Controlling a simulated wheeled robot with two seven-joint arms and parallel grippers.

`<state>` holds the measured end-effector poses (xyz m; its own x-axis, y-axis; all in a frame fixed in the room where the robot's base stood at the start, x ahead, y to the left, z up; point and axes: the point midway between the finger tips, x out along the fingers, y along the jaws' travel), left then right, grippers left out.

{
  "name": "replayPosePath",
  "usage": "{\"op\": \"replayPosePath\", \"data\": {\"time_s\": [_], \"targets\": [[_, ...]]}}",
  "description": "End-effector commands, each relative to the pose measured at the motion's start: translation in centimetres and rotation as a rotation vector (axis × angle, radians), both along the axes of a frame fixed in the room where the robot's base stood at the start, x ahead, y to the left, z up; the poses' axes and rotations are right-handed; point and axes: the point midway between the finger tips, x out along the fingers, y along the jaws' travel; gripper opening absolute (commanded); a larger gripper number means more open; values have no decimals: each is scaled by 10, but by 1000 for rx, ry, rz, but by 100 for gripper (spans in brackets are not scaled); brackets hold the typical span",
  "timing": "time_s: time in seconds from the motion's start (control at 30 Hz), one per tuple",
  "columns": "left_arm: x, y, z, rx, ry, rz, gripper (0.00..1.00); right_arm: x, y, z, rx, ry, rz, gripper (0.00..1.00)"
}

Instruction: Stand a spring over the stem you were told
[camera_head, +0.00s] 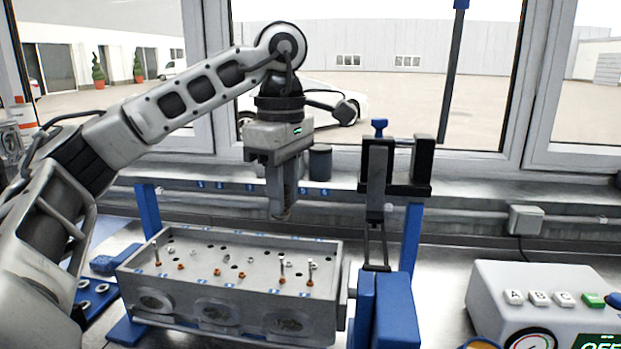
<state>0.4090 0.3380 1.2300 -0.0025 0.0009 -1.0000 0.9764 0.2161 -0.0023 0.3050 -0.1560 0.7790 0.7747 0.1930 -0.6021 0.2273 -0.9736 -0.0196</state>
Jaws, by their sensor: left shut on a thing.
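My left gripper (281,207) points straight down above the back right part of the grey cylinder head (215,313). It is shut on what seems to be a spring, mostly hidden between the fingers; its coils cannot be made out. The gripper is clear of the head's top. Thin upright stems stand on the head, one at the left (156,252) and one right of the middle (282,264). Several small orange pieces (221,256) sit on the top face, some around stem bases. The right gripper is not in view.
A tool with dark jaws and a blue knob (380,128) stands just right of the head, by blue posts (411,238). A control box (540,295) is at the far right. A blue tray with rings (97,292) is at the left. A window sill runs behind.

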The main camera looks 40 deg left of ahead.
Motion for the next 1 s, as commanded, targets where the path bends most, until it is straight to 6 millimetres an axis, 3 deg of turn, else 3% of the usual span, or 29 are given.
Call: {"op": "replayPosePath", "data": {"time_s": [0.2,0.53,1.0], "targets": [[0,0,-17,0,6,-2,4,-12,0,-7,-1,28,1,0],[-1,0,-50,0,2,1,4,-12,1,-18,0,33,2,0],[-1,0,-57,0,0,2,4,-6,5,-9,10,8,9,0]]}}
